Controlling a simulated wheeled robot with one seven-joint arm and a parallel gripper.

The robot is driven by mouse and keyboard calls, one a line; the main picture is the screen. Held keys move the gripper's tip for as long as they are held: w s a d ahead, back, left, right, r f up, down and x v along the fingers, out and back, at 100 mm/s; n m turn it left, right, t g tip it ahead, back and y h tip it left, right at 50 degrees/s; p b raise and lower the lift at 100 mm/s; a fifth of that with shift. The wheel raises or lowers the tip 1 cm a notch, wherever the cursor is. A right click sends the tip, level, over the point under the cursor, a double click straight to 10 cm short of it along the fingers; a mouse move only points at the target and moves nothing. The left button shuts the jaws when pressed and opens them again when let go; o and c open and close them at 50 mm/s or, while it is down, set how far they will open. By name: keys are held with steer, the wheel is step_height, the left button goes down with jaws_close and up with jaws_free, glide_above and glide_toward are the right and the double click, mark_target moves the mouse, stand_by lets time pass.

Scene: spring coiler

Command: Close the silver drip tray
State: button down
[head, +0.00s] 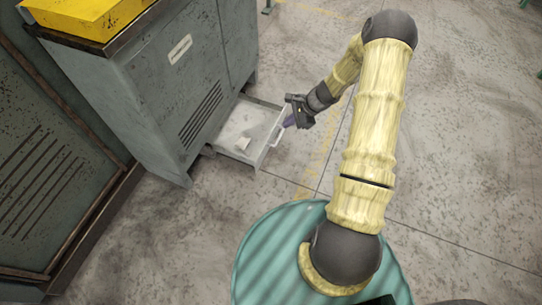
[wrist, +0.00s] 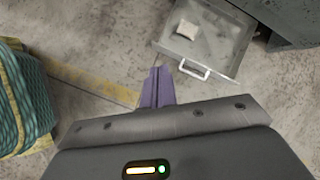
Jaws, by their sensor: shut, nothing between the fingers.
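The silver drip tray (head: 243,128) is pulled out from the bottom of the grey machine in the head view. It holds a small pale item (head: 244,143). In the wrist view the tray (wrist: 222,52) shows at the upper right, with its white handle (wrist: 194,69) on the front wall. The handle (head: 279,131) also shows in the head view. My gripper (head: 288,122) has purple fingers that are shut and empty, close to the handle. In the wrist view the fingertips (wrist: 159,70) lie a little left of the handle, apart from it in the picture. Whether they touch the tray is unclear.
The grey machine cabinet (head: 165,95) stands behind the tray, with a yellow top (head: 88,18). Another dark cabinet (head: 50,170) stands at the left. The concrete floor (head: 470,150) is clear around the tray's front and to the right.

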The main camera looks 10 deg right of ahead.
steer(key=w+d+f+m+t+b, duration=0.1)
steer(key=f+b, duration=0.4)
steer(key=f, duration=0.6)
steer(key=w+d+f+m+t+y+b, duration=0.1)
steer(key=f+m+b, duration=0.4)
steer(key=f, duration=0.7)
steer(key=shift+w+d+f+m+t, duration=0.25)
steer(key=shift+w+d+m+t, duration=0.2)
steer(key=shift+d+m, duration=0.5)
steer(key=shift+d, duration=0.1)
steer(key=b, duration=0.9)
glide_toward(264, 149)
steer(key=shift+x, duration=2.85)
